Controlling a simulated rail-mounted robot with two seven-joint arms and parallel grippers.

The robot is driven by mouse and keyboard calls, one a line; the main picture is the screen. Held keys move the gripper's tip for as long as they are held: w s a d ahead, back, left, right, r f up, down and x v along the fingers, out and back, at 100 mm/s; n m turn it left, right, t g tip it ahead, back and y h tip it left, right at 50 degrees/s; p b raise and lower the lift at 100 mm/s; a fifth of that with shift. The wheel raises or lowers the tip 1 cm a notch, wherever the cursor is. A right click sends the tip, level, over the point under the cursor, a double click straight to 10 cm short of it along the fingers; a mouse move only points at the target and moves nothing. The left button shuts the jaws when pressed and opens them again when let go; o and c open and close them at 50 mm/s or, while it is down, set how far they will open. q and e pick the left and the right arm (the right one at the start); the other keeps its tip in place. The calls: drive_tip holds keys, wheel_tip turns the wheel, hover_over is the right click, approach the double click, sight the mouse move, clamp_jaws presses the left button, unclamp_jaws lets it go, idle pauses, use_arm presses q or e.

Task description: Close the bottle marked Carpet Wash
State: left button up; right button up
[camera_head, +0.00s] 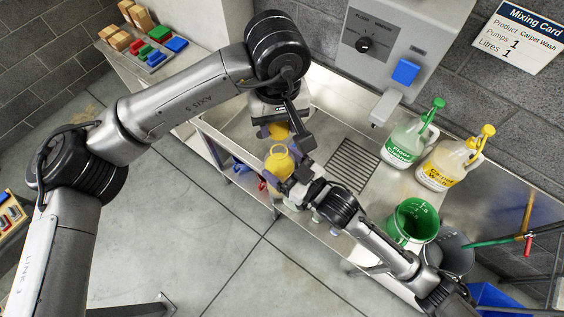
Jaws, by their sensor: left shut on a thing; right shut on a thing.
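A yellow piece (278,131) that looks like a cap is in my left gripper (281,133), which is shut on it. Just below it in the picture is a yellow bottle (279,163) with a narrow ring-shaped top. My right gripper (290,180) is shut on this bottle at its side. The yellow piece and the bottle top appear apart. The bottle's lower part and any marking are hidden by my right gripper. A jug with a yellow pump (442,166) stands on the right of the steel counter; its label is only partly legible.
A jug with a green pump (404,143) labelled Floor Cleaner stands beside the yellow-pump jug. A green bucket (413,221) is in front. A wall dispenser (403,45) overhangs the steel counter (325,118). A mixing card (520,36) reads Carpet Wash. Coloured blocks (158,34) lie at upper left.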

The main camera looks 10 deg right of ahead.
sight(280, 147)
use_arm(q)
drive_tip(key=shift+f, duration=0.1)
drive_tip(key=shift+f, duration=1.9)
drive_tip(key=shift+s, duration=0.1)
drive_tip(key=shift+f, duration=0.85)
drive_tip(key=shift+f, duration=0.55)
drive_tip(key=m, duration=1.3)
drive_tip(key=shift+d, duration=0.1)
